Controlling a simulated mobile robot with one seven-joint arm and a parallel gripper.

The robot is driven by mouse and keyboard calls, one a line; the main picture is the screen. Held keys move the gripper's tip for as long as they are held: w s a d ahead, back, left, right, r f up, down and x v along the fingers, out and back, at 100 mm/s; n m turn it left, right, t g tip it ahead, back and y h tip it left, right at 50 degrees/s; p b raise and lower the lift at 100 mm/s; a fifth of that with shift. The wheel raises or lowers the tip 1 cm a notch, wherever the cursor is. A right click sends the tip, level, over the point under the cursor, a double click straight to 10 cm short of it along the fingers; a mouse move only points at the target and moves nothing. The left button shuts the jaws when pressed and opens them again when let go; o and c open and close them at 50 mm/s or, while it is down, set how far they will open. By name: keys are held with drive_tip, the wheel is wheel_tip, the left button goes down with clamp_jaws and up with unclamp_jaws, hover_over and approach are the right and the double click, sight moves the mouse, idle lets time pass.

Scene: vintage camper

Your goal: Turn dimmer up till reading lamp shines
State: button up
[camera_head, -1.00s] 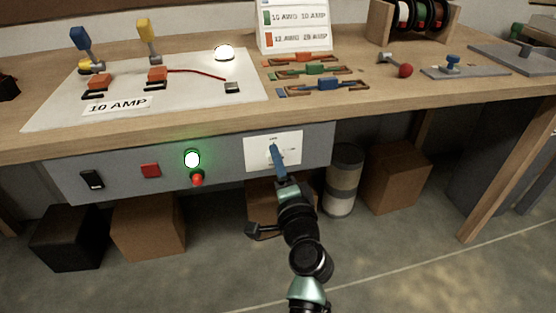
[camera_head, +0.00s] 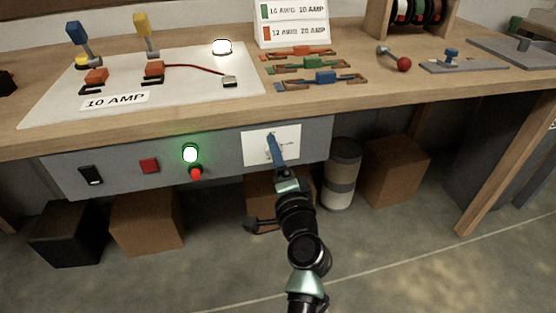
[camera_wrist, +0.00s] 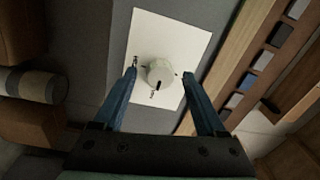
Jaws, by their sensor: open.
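A round white dimmer knob (camera_wrist: 160,73) with a dark pointer mark sits on a white plate (camera_wrist: 178,35) in the wrist view. The plate is on the grey front panel under the bench top, also seen in the head view (camera_head: 289,139). My gripper (camera_wrist: 160,76) is open, with one blue finger on each side of the knob and visible gaps to it. In the head view my gripper (camera_head: 271,139) is in front of the plate and hides the knob. A small white dome lamp (camera_head: 222,47) on the bench board looks bright; I cannot tell if it is the reading lamp.
The panel (camera_head: 115,168) also holds a black switch (camera_head: 91,175), a red button (camera_head: 149,166), a glowing green light (camera_head: 190,153) and a red knob (camera_head: 196,173). Boxes and a canister (camera_head: 341,175) stand below. The bench top edge (camera_head: 400,95) overhangs the panel.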

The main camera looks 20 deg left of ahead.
drive_tip(key=p+v, duration=0.1)
drive_tip(key=v, duration=1.2)
drive_tip(key=w+d+r+n+t+h, duration=0.15)
drive_tip(key=r+n, duration=0.25)
drive_tip(key=r, duration=0.8)
drive_tip(key=d+r+n+t+h, duration=0.1)
drive_tip(key=d+r+n+t, duration=0.2)
drive_tip(key=r, duration=1)
drive_tip(key=s+d+r+n+t+h, duration=0.1)
drive_tip(key=s+d+r+t+h, duration=0.25)
drive_tip(key=s+r, duration=0.45)
drive_tip(key=s+d+r+n+t+h, duration=0.1)
drive_tip(key=s+d+r+t+h, duration=0.3)
drive_tip(key=r, duration=0.9)
wheel_tip(320, 180, up, 28)
drive_tip(key=p, duration=2.8)
drive_tip(key=shift+a+p, duration=0.4)
drive_tip(key=shift+a, duration=0.1)
